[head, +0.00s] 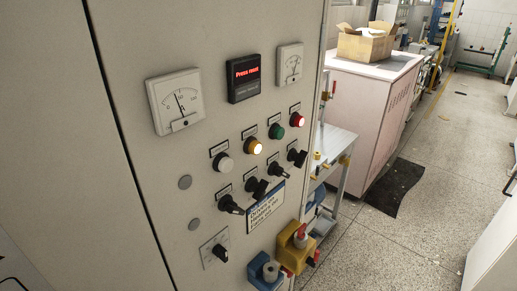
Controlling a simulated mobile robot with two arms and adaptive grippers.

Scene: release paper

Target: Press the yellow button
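The yellow button (256,148) is on the front of a grey control cabinet (120,110), in a slanting row of round buttons. It glows bright. A white button (223,163) is to its lower left. A green button (276,132) and a red button (297,120) are to its upper right. Above the row a small black display (243,78) shows red text that seems to read "Press reset". Nothing covers the yellow button. Neither of my grippers shows in the head view.
Dials and black rotary switches (256,187) surround the buttons. Yellow and blue sockets (295,246) stick out at the cabinet's lower right. A metal stand (335,160) and a pinkish cabinet (370,110) with an open cardboard box (366,45) stand behind.

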